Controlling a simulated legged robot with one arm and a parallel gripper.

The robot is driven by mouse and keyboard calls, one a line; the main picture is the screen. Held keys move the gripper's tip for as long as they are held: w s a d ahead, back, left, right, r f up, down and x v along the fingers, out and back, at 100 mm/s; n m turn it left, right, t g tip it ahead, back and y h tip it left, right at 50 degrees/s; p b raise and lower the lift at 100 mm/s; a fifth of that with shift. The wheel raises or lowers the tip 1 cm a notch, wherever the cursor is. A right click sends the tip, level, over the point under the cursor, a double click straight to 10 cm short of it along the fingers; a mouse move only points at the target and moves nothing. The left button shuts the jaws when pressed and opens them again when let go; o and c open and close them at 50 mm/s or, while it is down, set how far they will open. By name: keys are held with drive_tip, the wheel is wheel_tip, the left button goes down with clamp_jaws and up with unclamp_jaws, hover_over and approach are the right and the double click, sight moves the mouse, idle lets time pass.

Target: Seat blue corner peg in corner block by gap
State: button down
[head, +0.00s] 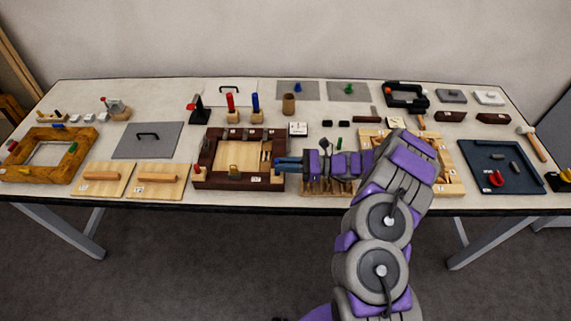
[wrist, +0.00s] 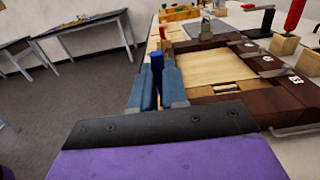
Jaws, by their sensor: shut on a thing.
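My gripper (head: 277,164) reaches in from the right in the head view, its blue fingers at the right side of a dark brown frame (head: 217,182). In the wrist view my gripper (wrist: 158,88) is shut on the blue peg (wrist: 157,64), which stands up between the two fingers. The dark frame (wrist: 208,101) lies just right of the fingers, around a pale wood panel (wrist: 218,70). The peg's lower end and whatever lies under it are hidden by the fingers, so I cannot tell whether it sits in a corner block.
Red and blue upright handles (head: 255,102) on wood blocks stand behind the frame. Wood boards with handles (head: 157,180) lie left of it, and a light wood assembly (head: 452,170) lies right of my arm. The table is crowded; its front edge is close to the gripper.

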drive_tip(key=shift+f+b, duration=0.5)
drive_tip(key=shift+f, duration=0.5)
drive_tip(key=shift+r, duration=0.2)
drive_tip(key=shift+r+p, duration=0.3)
drive_tip(key=shift+r, duration=0.2)
drive_tip(key=shift+f+b, duration=0.5)
drive_tip(key=shift+f, duration=0.15)
idle(1.8)
drive_tip(key=c, duration=1.1)
unclamp_jaws()
drive_tip(key=s+d+r+p, duration=0.1)
drive_tip(key=s, duration=0.4)
drive_tip(key=s+d+r+p, duration=0.1)
drive_tip(key=s+r, duration=0.1)
drive_tip(key=s, duration=0.3)
drive_tip(key=s+d+r+p, duration=0.1)
drive_tip(key=s+d+r, duration=0.1)
drive_tip(key=s, duration=0.3)
drive_tip(key=shift+s, duration=0.25)
